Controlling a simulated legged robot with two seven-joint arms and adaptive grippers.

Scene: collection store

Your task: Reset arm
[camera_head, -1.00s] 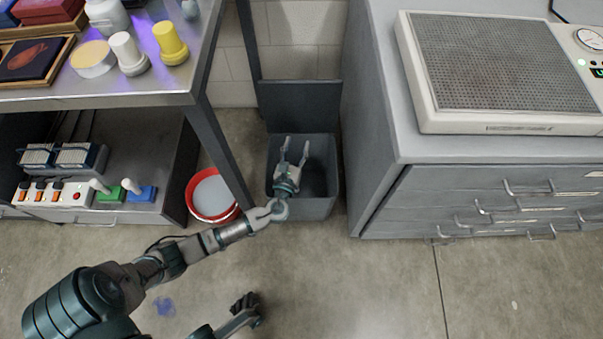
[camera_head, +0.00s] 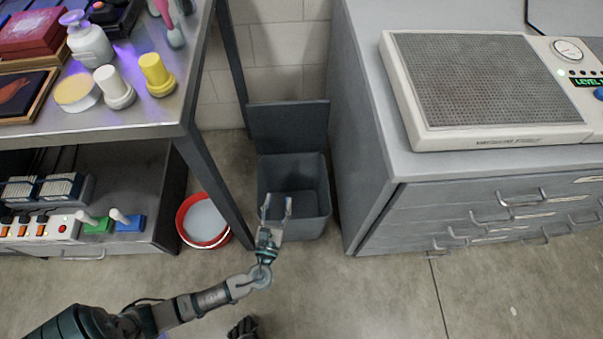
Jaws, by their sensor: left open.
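My left gripper (camera_head: 276,205) is open, with its two fingers apart and nothing between them. It points away from me, in front of the near side of an open grey bin (camera_head: 308,229). Its fingertips overlap the bin's near wall in the picture; I cannot tell whether they touch it. The bin's lid (camera_head: 288,127) stands up at the back. The bin's inside looks empty as far as I can see. A small dark part of mine shows at the bottom edge, and I cannot tell whether it belongs to my right gripper.
A red bucket (camera_head: 225,239) stands left of the bin, by the leg of a metal table (camera_head: 150,121) holding bottles and frames. A grey drawer cabinet (camera_head: 372,205) with a perforated device (camera_head: 470,80) stands on the right.

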